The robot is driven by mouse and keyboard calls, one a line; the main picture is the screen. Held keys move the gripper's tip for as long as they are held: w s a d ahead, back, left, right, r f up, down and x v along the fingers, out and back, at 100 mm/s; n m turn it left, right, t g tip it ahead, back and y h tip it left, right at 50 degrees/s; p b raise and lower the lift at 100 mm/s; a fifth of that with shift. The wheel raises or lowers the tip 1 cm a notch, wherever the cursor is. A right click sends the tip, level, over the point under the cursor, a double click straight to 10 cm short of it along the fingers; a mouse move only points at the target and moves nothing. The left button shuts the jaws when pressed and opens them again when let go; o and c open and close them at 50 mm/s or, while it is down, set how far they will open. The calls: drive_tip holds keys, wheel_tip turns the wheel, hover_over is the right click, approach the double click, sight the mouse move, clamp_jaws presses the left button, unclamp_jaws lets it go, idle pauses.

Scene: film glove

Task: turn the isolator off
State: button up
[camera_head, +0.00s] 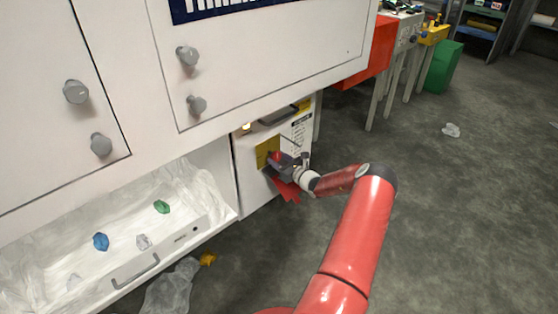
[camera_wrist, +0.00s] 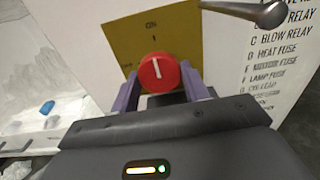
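The isolator is a red round knob (camera_wrist: 158,72) on a yellow plate (camera_wrist: 135,40) marked ON at the top. Its white line points up towards ON. In the head view the yellow plate (camera_head: 264,151) is on the side of the white cabinet. My gripper (camera_wrist: 159,80) is at the knob, with one purple finger at its left edge and one at its right. Whether both fingers press on it is not clear. In the head view my gripper (camera_head: 283,161) covers part of the plate. The lower part of the plate is hidden by my gripper in the wrist view.
A grey lever handle (camera_wrist: 250,10) sticks out above right of the knob, near a printed relay and fuse list (camera_wrist: 285,50). An open drawer (camera_head: 185,232) with coloured crumpled pieces is at lower left. The grey floor (camera_head: 450,220) is mostly clear on the right.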

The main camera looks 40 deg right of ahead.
drive_tip(key=shift+c, duration=0.9)
drive_tip(key=shift+n, duration=0.4)
drive_tip(key=n+b, duration=0.2)
drive_tip(key=shift+f+n, duration=0.15)
drive_tip(key=shift+n, duration=0.25)
drive_tip(key=n+b, duration=0.4)
drive_tip(key=n, duration=0.1)
drive_tip(key=shift+d+n, duration=0.1)
drive_tip(key=shift+n, duration=0.2)
drive_tip(key=n+b, duration=0.5)
drive_tip(key=b, duration=0.2)
drive_tip(key=shift+f, duration=0.1)
drive_tip(key=n+b, duration=0.3)
drive_tip(key=shift+r+n+b, duration=0.3)
drive_tip(key=shift+n+b, duration=0.1)
